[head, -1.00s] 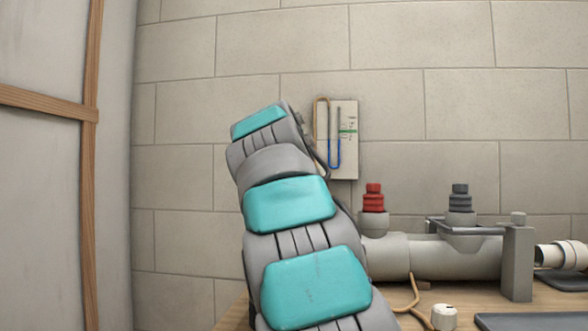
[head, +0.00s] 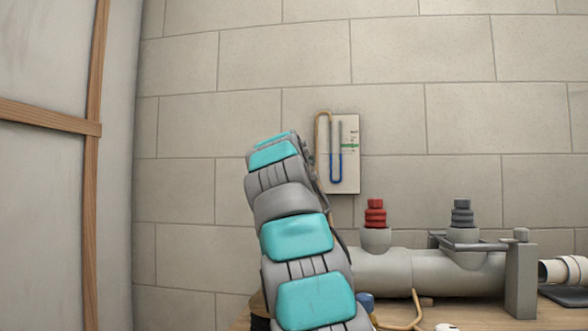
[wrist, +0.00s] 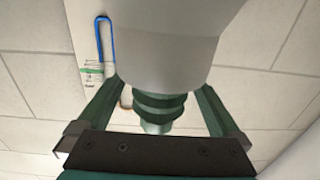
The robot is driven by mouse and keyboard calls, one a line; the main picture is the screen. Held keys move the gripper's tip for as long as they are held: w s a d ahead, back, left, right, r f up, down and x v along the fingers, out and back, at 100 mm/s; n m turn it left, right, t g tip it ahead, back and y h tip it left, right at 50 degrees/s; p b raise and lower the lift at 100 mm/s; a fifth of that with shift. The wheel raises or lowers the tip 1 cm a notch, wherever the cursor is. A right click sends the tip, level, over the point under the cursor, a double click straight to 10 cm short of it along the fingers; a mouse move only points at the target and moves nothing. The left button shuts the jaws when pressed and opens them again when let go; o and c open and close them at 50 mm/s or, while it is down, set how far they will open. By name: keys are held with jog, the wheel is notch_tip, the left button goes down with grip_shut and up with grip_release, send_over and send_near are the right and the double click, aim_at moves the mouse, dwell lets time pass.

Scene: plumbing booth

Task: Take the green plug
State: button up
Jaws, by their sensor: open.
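The green plug (wrist: 158,106) shows in the wrist view as a stepped, ribbed piece seated against a large grey socket (wrist: 160,45). My gripper (wrist: 160,92) is open, with one finger on either side of the plug. Gaps show between the plug and both fingers, so it is not gripped. In the head view, the plug and my gripper are hidden behind my grey and teal arm.
A grey pipe (head: 440,272) lies on the wooden bench, with a red plug (head: 375,213) and a dark grey plug (head: 462,213) standing in its sockets. A U-tube gauge board (head: 342,155) hangs on the wall. A blue piece (head: 365,302) sits beside my arm.

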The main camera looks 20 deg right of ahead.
jog(key=shift+w+d+r, duration=0.1)
jog(key=shift+w+d, duration=0.25)
jog(key=shift+w, duration=0.1)
grip_shut()
dwell(0.7)
